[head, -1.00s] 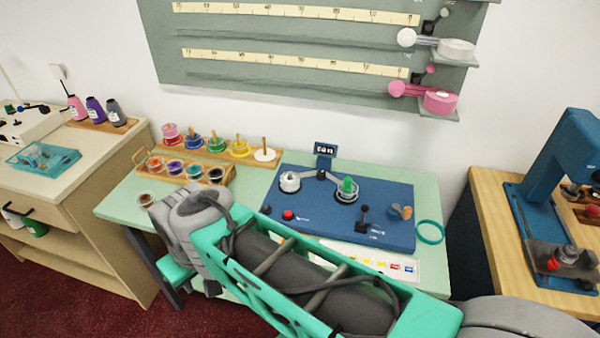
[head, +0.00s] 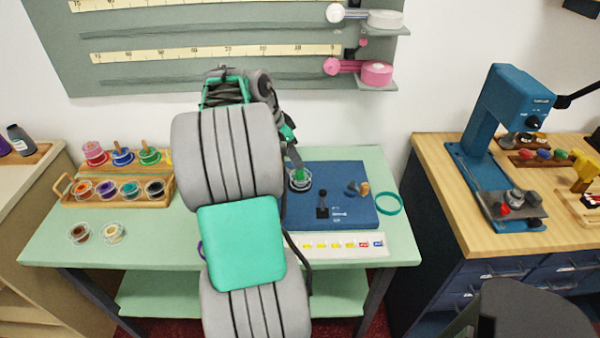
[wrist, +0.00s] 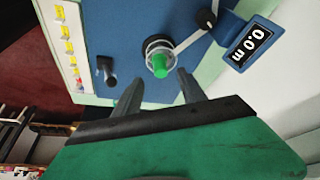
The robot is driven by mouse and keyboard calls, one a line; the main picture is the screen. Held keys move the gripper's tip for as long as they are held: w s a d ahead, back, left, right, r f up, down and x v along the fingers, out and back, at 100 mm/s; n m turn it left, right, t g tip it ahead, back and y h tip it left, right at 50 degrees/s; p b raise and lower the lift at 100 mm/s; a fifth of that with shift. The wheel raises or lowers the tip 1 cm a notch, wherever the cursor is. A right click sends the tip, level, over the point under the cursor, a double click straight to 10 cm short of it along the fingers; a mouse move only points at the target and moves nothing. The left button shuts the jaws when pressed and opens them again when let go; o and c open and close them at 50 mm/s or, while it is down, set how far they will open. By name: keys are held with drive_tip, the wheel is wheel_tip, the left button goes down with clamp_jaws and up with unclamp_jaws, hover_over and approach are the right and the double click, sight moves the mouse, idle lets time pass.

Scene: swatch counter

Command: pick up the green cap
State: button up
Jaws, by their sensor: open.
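The green cap (head: 301,174) stands upright on a round clear-and-dark holder on the blue panel (head: 340,211). In the wrist view the green cap (wrist: 160,64) sits just beyond my gripper's fingertips, roughly between their lines. My gripper (wrist: 156,88) is open and empty, its two grey fingers apart. In the head view my arm reaches over the counter, and my gripper (head: 292,155) is small and partly hidden close to the cap. I see no contact between the fingers and the cap.
A wooden tray of color pots (head: 120,190) is at the left. A teal ring (head: 388,203) lies on the right of the green counter (head: 180,238).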

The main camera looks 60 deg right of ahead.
drive_tip(key=x, duration=0.6)
drive_tip(key=shift+s+d, duration=0.1)
drive_tip(key=shift+d, duration=0.15)
drive_tip(key=shift+c, duration=0.5)
clamp_jaws()
